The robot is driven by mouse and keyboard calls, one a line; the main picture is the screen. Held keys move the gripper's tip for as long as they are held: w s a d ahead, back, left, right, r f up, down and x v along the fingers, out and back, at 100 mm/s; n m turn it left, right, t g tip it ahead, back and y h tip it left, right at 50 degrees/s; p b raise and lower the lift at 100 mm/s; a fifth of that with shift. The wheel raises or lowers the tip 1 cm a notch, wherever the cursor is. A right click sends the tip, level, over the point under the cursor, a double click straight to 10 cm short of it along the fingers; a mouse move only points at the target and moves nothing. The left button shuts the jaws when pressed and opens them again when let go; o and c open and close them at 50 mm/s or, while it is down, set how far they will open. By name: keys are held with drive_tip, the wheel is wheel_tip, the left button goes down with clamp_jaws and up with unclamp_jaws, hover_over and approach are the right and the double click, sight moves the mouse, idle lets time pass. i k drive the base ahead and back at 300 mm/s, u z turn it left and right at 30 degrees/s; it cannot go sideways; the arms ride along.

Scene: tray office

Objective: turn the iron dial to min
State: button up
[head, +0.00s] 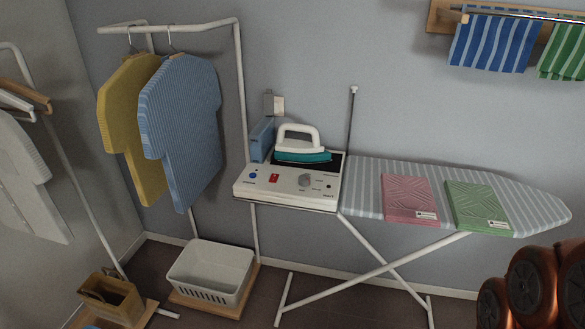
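The iron station (262,193) is a white box at the left end of the ironing board. Its sloped front panel has a grey round dial (305,181) right of centre, with small marks around it that are too small to read. I cannot tell which mark the dial points to. A red switch (274,178) and a blue button (253,175) sit left of the dial. The iron (301,155), teal with a white handle, rests on top of the station behind the panel. Nothing covers the dial. My gripper is not in view; only links of my arm show at the lower right.
A clothes rack (241,90) with yellow and blue shirts stands left of the station. A white basket (211,268) sits below. A thin pole (351,125) rises behind the board.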

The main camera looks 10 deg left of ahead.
sight(305, 180)
drive_tip(key=k, duration=0.6)
drive_tip(key=u, duration=0.7)
drive_tip(key=i, duration=1.45)
drive_tip(key=z, duration=0.1)
